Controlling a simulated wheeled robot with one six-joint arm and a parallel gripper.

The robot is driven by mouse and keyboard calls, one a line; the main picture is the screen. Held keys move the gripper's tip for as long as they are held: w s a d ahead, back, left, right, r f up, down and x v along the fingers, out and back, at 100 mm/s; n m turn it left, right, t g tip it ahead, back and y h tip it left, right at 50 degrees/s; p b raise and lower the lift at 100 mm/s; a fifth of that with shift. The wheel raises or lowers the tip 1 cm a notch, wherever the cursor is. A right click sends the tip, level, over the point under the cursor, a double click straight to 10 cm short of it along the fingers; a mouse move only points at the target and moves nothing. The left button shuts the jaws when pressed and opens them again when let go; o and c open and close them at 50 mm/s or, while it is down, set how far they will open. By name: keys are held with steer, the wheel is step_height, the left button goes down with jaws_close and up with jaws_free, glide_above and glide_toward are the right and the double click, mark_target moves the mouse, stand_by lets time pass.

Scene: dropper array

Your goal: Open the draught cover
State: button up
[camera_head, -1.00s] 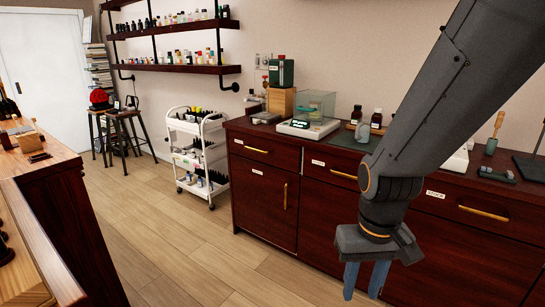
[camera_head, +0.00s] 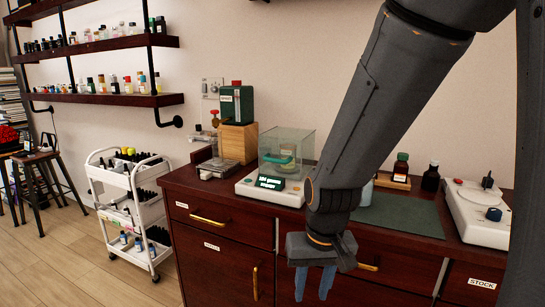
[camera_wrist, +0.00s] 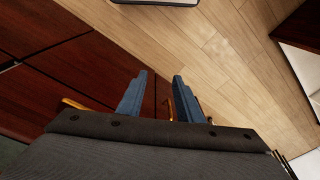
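The draught cover appears as a clear, greenish glass box (camera_head: 300,142) over the white balance (camera_head: 262,190) on the dark wooden counter. A green handle-like part (camera_head: 281,159) shows at the cover. It looks closed, though I cannot be sure of its lid. My gripper (camera_head: 313,284) hangs in front of the counter, below the top and to the right of the balance, apart from it. Its two blue fingers are spread with nothing between them. In the wrist view my gripper (camera_wrist: 155,98) points down toward the floor and cabinet fronts.
A green device on a wooden block (camera_head: 238,143) stands left of the balance. Bottles (camera_head: 401,168) and a stirrer-like unit (camera_head: 480,210) are to the right. A green mat (camera_head: 400,214) lies bare. A white trolley (camera_head: 130,205) stands left of the counter.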

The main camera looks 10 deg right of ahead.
steer(key=w+a+r+m+t, duration=0.1)
steer(key=w+a+m+t, duration=0.1)
steer(key=w, duration=0.5)
steer(key=w+a+r+m+t, duration=0.2)
steer(key=w, duration=0.5)
steer(key=m+t+h+p, duration=0.4)
steer(key=m+t+h, duration=0.45)
steer(key=m, duration=1.15)
glide_toward(274, 160)
steer(key=w+g+h, duration=0.1)
steer(key=w, duration=0.2)
steer(key=x, duration=0.2)
steer(key=p+x, duration=0.1)
steer(key=x, duration=0.5)
steer(key=shift+s+d+f+p, duration=0.2)
steer(key=shift+d+p, duration=0.1)
steer(key=shift+d, duration=0.1)
jaws_close()
